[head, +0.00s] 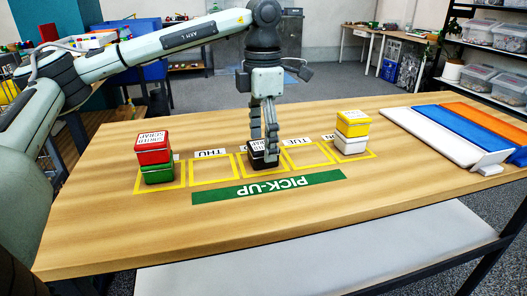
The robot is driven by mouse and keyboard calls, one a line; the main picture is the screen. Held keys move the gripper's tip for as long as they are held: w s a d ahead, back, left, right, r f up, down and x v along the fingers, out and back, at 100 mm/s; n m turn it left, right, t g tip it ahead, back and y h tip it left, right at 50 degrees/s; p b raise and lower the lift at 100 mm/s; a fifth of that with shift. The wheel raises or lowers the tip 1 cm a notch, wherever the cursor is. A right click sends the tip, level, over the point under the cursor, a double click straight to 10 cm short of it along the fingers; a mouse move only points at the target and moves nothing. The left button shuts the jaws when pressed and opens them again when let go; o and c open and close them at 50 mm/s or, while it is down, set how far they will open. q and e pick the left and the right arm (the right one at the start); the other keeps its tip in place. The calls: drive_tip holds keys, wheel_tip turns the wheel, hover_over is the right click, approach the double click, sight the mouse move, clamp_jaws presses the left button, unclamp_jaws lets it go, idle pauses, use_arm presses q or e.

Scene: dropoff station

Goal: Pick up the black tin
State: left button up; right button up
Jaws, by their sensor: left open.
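The black tin (258,161) sits in the middle yellow-outlined square on the wooden table, with a white label on its top. My left gripper (270,150) points straight down over it, fingers open. The fingers reach the tin's level and cover part of its right side. I cannot tell whether they touch it. My right gripper is out of view.
A red tin (153,153) is stacked on a green tin (159,178) at left. A yellow tin (353,130) is stacked on a white tin (351,148) at right. The squares either side of the black tin are empty. White, blue and orange boards (440,137) lie at far right.

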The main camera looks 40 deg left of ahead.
use_arm(q)
drive_tip(key=shift+f, duration=1.25)
drive_tip(key=c, duration=1.4)
